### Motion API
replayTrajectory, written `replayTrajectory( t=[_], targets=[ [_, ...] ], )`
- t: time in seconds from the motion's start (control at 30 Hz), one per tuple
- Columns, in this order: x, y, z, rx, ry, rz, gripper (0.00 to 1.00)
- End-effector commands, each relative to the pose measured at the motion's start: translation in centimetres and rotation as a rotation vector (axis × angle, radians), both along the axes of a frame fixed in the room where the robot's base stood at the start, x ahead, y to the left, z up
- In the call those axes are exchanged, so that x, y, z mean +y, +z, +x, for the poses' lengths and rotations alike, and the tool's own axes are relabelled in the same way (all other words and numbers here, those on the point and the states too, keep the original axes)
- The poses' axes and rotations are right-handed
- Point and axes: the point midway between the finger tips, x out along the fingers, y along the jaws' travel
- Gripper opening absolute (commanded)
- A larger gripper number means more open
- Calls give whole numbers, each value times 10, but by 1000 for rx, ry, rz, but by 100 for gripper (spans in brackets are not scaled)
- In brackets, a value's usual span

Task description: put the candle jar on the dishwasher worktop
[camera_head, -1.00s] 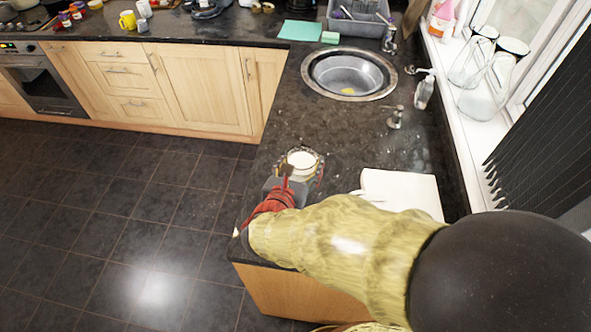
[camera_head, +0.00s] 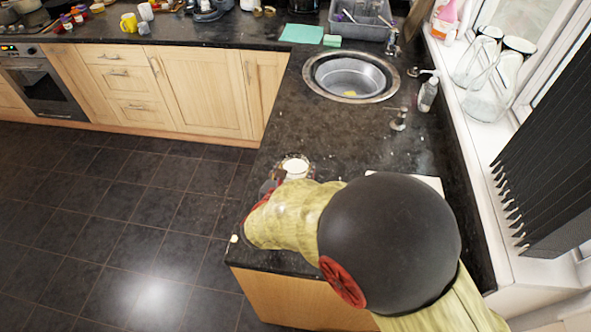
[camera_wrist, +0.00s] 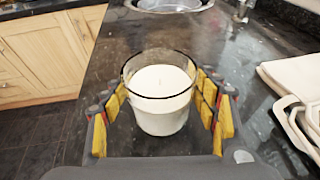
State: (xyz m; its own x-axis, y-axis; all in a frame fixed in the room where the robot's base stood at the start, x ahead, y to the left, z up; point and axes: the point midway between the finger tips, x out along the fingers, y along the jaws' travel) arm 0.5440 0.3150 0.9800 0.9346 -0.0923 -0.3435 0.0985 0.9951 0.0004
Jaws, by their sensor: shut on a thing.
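The candle jar (camera_wrist: 160,100) is a clear glass with white wax in it. In the wrist view it stands upright between the yellow-padded fingers of my gripper (camera_wrist: 167,115), which are shut on it. In the head view the jar (camera_head: 294,167) shows over the dark granite worktop (camera_head: 300,130), near its left edge, with my arm covering the gripper and the jar's near side. I cannot tell whether the jar's base touches the worktop. No part is clearly recognizable as the dishwasher.
A round steel sink (camera_head: 351,75) lies beyond the jar, with a soap bottle (camera_head: 428,94) to its right. Glass jars (camera_head: 497,80) stand on the windowsill. White folded cloth or paper (camera_wrist: 300,90) lies right of my gripper. The granite between jar and sink is clear.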

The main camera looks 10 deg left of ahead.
Motion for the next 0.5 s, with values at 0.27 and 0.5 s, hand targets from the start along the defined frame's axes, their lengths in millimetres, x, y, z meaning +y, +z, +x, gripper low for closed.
replayTrajectory(
  t=[0.27,0.5],
  targets=[
    [0,-3,0,-2,0,1,22],
    [0,-2,0,0,0,0,73]
  ],
)
